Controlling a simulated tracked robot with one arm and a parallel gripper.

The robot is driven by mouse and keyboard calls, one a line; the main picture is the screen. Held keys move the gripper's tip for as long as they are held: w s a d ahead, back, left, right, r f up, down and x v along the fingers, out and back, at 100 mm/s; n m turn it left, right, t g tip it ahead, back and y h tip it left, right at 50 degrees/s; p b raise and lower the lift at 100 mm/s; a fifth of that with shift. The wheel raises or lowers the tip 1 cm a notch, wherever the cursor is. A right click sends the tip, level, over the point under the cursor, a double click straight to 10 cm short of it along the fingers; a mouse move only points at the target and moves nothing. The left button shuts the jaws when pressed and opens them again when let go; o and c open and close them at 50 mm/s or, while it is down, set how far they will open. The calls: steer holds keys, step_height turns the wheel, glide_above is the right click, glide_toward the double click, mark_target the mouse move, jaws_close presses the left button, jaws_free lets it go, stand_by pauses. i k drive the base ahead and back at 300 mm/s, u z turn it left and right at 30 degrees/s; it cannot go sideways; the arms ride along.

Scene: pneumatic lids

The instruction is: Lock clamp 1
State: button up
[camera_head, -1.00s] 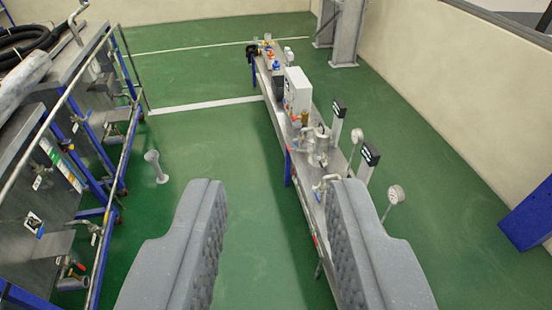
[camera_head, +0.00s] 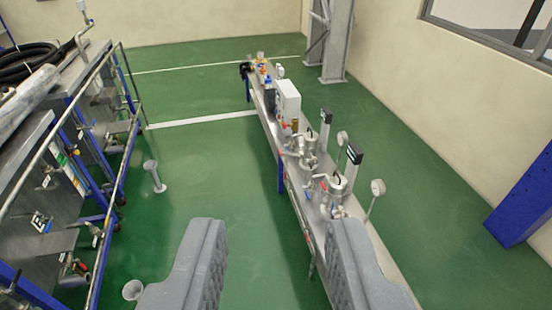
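My gripper (camera_head: 268,270) is open and empty, its two grey padded fingers wide apart at the bottom of the view. Beyond it, a long narrow metal bench (camera_head: 268,128) runs away from me. Two small metal vessels with pipe fittings stand on it, a nearer one (camera_head: 338,186) and a farther one (camera_head: 308,146). My right finger covers the near end of the bench. The clamps are too small to tell apart, and I cannot make out which is clamp 1 or whether it is locked.
On the left stand metal tanks (camera_head: 28,135) behind a railing (camera_head: 50,145). Round gauges (camera_head: 377,187) and dark-faced displays (camera_head: 355,154) rise along the bench. A grey post (camera_head: 336,45) and a blue post (camera_head: 522,205) stand right.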

mark_target(285, 153)
steer(key=z, duration=0.1)
steer(key=i, duration=0.95)
steer(key=u, duration=0.4)
steer(key=i, duration=2.3)
steer(key=z, duration=0.55)
